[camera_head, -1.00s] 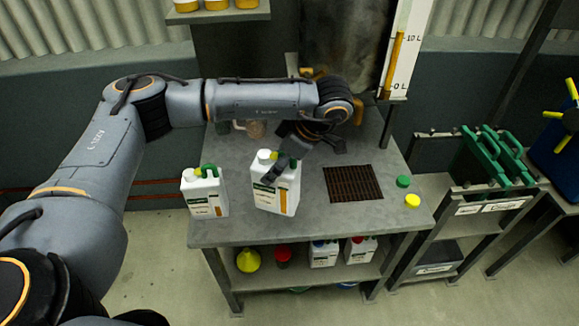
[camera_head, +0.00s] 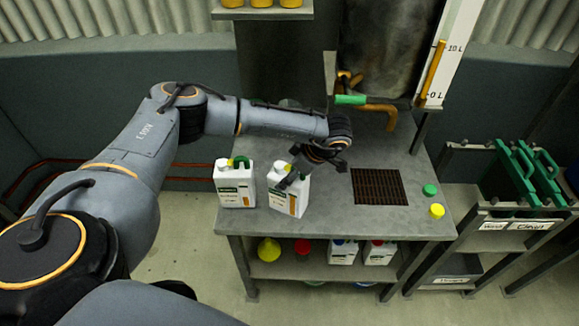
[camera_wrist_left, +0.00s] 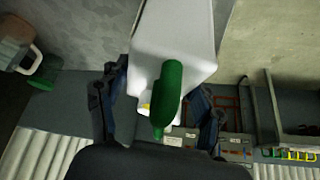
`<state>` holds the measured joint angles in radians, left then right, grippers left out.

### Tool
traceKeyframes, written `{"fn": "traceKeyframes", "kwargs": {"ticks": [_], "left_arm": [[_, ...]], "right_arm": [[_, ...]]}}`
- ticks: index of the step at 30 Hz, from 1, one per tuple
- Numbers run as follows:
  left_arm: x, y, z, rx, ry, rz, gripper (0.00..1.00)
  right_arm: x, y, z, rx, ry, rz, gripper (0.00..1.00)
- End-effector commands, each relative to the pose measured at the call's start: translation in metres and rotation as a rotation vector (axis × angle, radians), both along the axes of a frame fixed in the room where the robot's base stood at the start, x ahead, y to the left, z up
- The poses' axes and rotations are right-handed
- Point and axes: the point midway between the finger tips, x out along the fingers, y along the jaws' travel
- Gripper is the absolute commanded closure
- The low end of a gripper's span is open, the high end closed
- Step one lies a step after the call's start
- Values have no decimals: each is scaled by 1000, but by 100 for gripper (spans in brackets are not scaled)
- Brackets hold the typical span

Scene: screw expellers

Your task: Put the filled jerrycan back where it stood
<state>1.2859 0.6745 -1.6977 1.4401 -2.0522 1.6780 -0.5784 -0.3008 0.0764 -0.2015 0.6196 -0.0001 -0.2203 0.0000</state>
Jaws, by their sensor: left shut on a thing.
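My left gripper (camera_head: 293,177) is shut on a white jerrycan (camera_head: 286,197) with a printed label, from above, over the front left of the grey bench (camera_head: 330,222). In the left wrist view, the jerrycan (camera_wrist_left: 173,42) is between the two fingers of the gripper (camera_wrist_left: 155,108), with its green handle (camera_wrist_left: 168,90) toward the camera and a bit of yellow beside it. A second white jerrycan (camera_head: 236,190) with a green handle stands upright just left of it, with a narrow gap. I cannot tell whether the held jerrycan touches the bench top.
A dark grate (camera_head: 379,187) lies right of the held jerrycan. Green (camera_head: 430,190) and yellow (camera_head: 437,211) caps lie at the bench's right. A green-and-orange lever (camera_head: 350,99) is behind. The lower shelf holds a yellow funnel (camera_head: 269,249).

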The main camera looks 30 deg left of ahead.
Motion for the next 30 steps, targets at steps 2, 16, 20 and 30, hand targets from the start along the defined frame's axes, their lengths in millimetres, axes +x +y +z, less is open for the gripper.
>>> {"fn": "traceKeyframes", "kwargs": {"ticks": [2, 16, 20, 30], "left_arm": [[1, 0, 2, 1, -4, 1, 97], [0, 0, -2, 0, -1, 0, 12], [0, 0, -2, 0, -1, 0, 12], [3, -14, 22, -1, -5, -3, 12]], "right_arm": [[0, 0, 0, 0, 0, 0, 60], [0, -1, -2, -2, 0, 0, 60], [0, -4, -2, -4, -1, 0, 60], [1, -5, -8, -6, -1, -1, 60]]}}
